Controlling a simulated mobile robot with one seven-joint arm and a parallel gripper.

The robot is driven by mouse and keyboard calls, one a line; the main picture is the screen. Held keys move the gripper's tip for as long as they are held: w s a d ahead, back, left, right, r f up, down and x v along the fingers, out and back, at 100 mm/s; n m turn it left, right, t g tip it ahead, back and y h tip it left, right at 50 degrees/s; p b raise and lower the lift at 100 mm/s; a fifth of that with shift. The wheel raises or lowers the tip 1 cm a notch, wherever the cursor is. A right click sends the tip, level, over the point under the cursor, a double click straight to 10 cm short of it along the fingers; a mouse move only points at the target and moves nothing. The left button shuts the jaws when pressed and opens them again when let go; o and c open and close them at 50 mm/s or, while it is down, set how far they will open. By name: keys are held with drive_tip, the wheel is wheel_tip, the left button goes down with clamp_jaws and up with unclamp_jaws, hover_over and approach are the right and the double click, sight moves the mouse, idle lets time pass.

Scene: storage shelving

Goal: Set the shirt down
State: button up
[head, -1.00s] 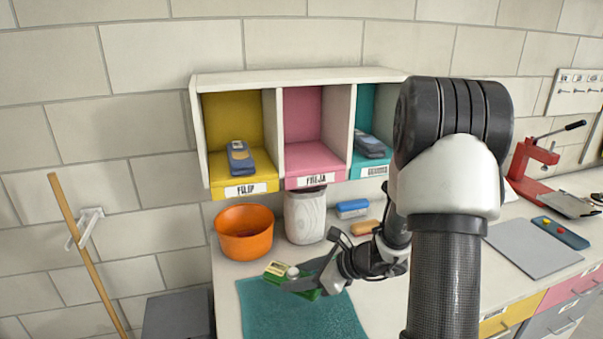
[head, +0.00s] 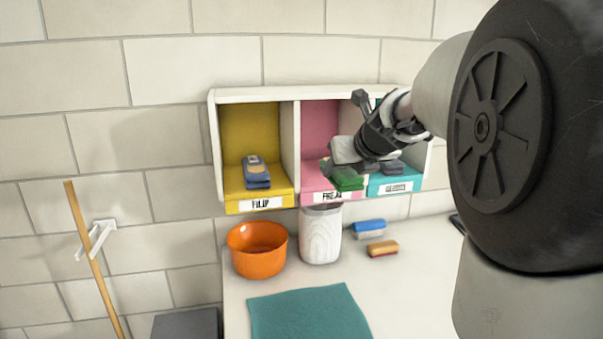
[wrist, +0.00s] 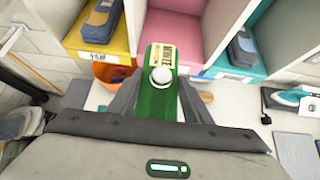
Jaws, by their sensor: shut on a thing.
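The green folded shirt (head: 347,179), with a pale label, is held in my gripper (head: 345,162). In the head view it overlaps the mouth of the pink compartment (head: 319,125) of the wall shelf. In the wrist view the shirt (wrist: 155,102) lies between the two fingers of my gripper (wrist: 158,92), with a round white knob over it. The pink floor (wrist: 226,60) looks bare in the wrist view. I cannot tell whether the shirt touches the shelf.
The yellow compartment (head: 250,120) holds a blue-grey folded item (head: 256,172). The teal compartment (head: 408,178) holds dark folded items (head: 393,167). Below, an orange bowl (head: 257,262), a white wood-grain container (head: 320,245) and two brushes or sponges stand by a teal mat (head: 310,315).

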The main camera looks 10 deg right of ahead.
drive_tip(key=shift+w+r, duration=0.2)
drive_tip(key=shift+w, duration=0.1)
drive_tip(key=p, duration=0.3)
hover_over(317, 178)
wheel_tip(317, 178, down, 7)
drive_tip(key=shift+s+r+b, duration=0.15)
drive_tip(key=shift+b, duration=0.5)
drive_tip(key=shift+w+f, duration=0.25)
drive_tip(key=shift+f, duration=0.1)
drive_tip(key=o, duration=1.2)
